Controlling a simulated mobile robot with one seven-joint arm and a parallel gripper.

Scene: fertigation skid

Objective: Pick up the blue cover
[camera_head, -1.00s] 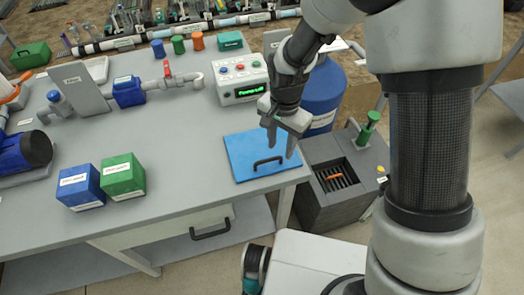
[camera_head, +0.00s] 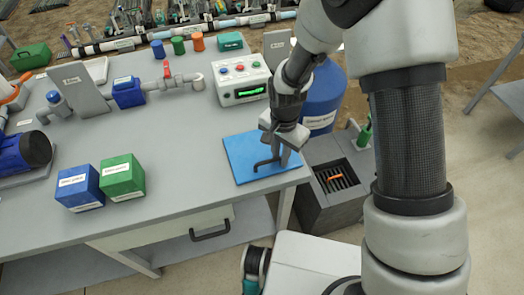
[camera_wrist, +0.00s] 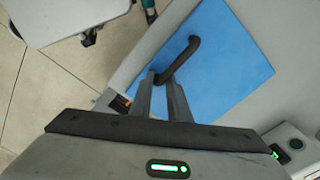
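The blue cover (camera_head: 245,148) is a flat square plate with a dark bent handle (camera_head: 264,163). It lies flat at the right front corner of the grey workbench. It also fills the middle of the wrist view (camera_wrist: 225,75). My gripper (camera_head: 281,159) is down at the handle, pointing at the cover. In the wrist view, the fingers (camera_wrist: 161,80) are close together with one end of the handle between their tips, and they look shut on it. The fingers hide that end of the handle.
A blue box (camera_head: 80,188) and a green box (camera_head: 122,177) stand on the bench to the left. A control box (camera_head: 240,82) with buttons stands behind the cover. A blue drum (camera_head: 322,95) and a grey open-topped bin (camera_head: 335,185) stand right of the bench.

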